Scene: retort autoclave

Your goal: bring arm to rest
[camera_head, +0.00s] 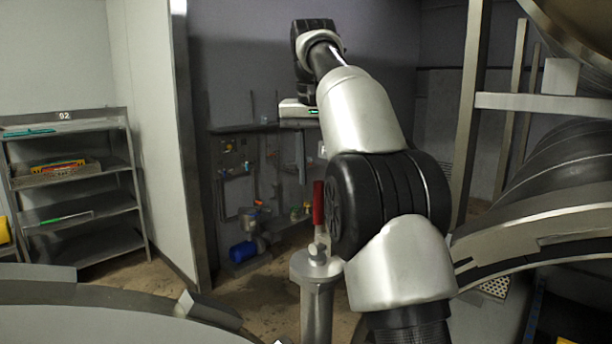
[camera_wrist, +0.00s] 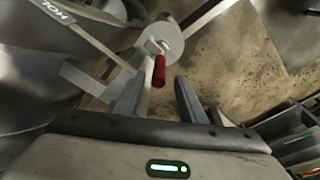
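My gripper (camera_wrist: 165,84) is open and empty, with its two fingers apart in the wrist view. A red handle (camera_head: 318,205) stands upright above a grey metal post (camera_head: 316,285). In the wrist view the red handle (camera_wrist: 159,71) appears between the fingers, seemingly beyond them and not gripped. The exact distance from fingertips to handle cannot be told.
A grey shelf rack (camera_head: 75,190) marked 02 stands at the left with a few items. A pale partition (camera_head: 160,130) stands beside it. Large round metal vessel parts (camera_head: 540,215) fill the right. A curved metal rim (camera_head: 90,315) crosses the front left. A blue container (camera_head: 243,251) lies on the floor behind.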

